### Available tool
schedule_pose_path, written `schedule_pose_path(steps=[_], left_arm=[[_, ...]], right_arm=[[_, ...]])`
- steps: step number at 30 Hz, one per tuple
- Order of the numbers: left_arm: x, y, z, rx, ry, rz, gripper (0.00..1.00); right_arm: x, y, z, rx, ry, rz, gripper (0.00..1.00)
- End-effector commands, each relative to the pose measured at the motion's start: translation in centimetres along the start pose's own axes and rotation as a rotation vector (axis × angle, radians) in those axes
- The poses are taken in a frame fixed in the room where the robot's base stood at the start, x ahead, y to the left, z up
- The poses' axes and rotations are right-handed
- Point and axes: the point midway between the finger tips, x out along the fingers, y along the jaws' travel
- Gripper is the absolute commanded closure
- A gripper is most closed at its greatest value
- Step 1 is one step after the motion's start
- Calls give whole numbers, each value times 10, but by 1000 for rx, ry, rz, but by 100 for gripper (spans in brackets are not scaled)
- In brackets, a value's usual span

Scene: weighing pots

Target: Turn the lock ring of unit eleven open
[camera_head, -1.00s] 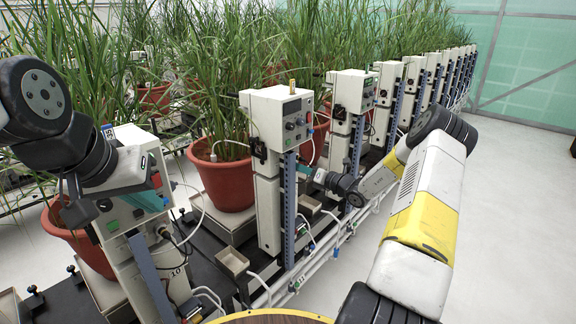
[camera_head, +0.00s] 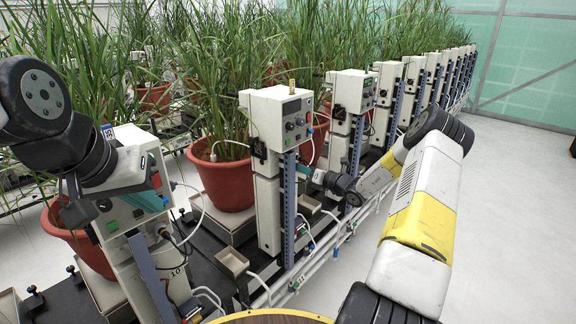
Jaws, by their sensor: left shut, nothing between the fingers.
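Unit eleven (camera_head: 268,205) is the white post in the middle, with a grey control box (camera_head: 280,118) on top and a blue slotted rail on its right side. A small "11" label shows low at its foot. I cannot make out its lock ring. My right gripper (camera_head: 313,177) is small and dark, close to the right side of the post at mid height. Its fingers are too small to read, and I cannot tell whether it touches anything. My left gripper (camera_head: 156,181) is shut and empty, in front of the unit marked 10 (camera_head: 150,262) at left.
A red pot (camera_head: 224,184) with tall grass stands left of unit eleven. A small open tray (camera_head: 233,262) lies at its foot. White pipes (camera_head: 330,243) and hoses run along the front. More units recede to the right. The floor (camera_head: 510,215) at right is clear.

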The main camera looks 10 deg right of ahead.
Motion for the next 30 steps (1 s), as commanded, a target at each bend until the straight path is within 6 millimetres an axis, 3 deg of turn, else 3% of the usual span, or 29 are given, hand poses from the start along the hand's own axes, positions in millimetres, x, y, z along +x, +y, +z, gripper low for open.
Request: schedule_pose_path(steps=[30], left_arm=[[0, 0, 0, 0, 0, 0, 100]], right_arm=[[-1, -25, 11, -887, 1, -2, 100]])
